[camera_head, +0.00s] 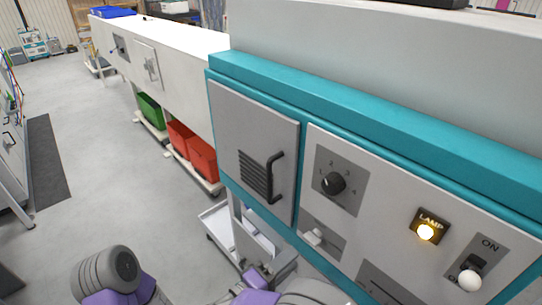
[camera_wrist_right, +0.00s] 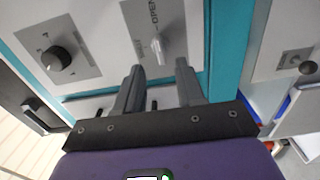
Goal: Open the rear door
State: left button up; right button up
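A grey door (camera_head: 255,150) with black vent slots and a black bar handle (camera_head: 276,176) is on the teal-trimmed machine, and it looks shut. The handle also shows at the left of the right wrist view (camera_wrist_right: 46,117). I cannot tell whether this is the rear door. Below the numbered knob is a small white lever (camera_head: 312,237). In the right wrist view, a pale lever (camera_wrist_right: 158,48) sits on a plate marked OPEN. My right gripper (camera_wrist_right: 160,78) is open and empty, its fingers apart just short of that lever. My left gripper is out of view.
The machine panel carries a black knob (camera_head: 333,183), a lit yellow lamp (camera_head: 427,231) and an ON switch (camera_head: 471,272). Grey floor at left is mostly clear.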

aim_at(257, 145)
jog(key=k, duration=1.05)
